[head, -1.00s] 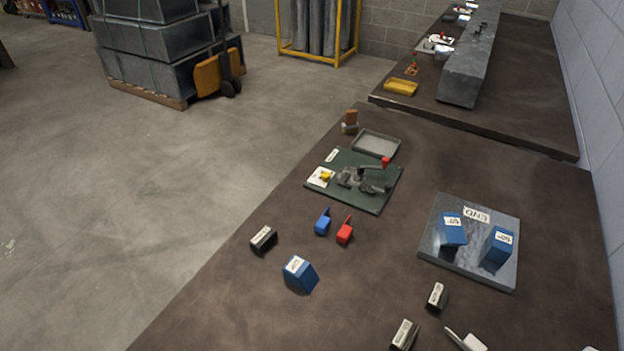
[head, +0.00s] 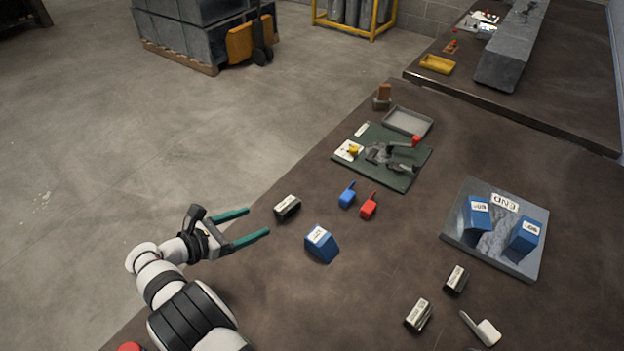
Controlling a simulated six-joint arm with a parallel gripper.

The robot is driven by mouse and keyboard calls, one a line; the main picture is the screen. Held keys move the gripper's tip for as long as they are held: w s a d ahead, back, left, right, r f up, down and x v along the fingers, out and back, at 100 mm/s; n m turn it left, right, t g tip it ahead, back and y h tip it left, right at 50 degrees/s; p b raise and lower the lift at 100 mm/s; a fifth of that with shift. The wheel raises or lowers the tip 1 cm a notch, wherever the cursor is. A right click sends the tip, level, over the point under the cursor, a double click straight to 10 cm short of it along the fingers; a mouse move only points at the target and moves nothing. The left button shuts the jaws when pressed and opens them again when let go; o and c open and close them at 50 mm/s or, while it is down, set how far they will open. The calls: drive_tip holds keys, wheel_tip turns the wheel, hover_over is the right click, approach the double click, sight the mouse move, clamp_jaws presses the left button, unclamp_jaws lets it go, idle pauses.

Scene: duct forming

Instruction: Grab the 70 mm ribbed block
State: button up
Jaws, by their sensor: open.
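My gripper (head: 258,222) is open and empty, over the left edge of the brown table with its two green fingers pointing right. A dark block with a white label (head: 287,207) lies just beyond the fingertips. A blue block with a white label (head: 321,244) stands to the right of the fingers, apart from them. Two more dark labelled blocks lie at the lower right, one nearer (head: 418,315) and one farther (head: 456,279). The label sizes are too small to read, and I cannot tell which block is the ribbed 70 mm one.
A plate marked END (head: 494,246) holds two blue blocks at the right. A blue clip (head: 347,194) and a red clip (head: 368,206) lie mid-table. A green mat (head: 400,180) with tools and a grey tray (head: 408,122) are behind. A white-handled tool (head: 487,332) lies lower right.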

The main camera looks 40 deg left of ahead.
sight(285, 206)
drive_tip(key=shift+s+a+f+n+t+y, duration=0.3)
drive_tip(key=shift+s+a+f+n, duration=0.1)
drive_tip(key=shift+a+f+n, duration=0.15)
drive_tip(key=x, duration=1.5)
drive_tip(key=shift+a+f, duration=0.1)
drive_tip(key=shift+f, duration=0.15)
clamp_jaws()
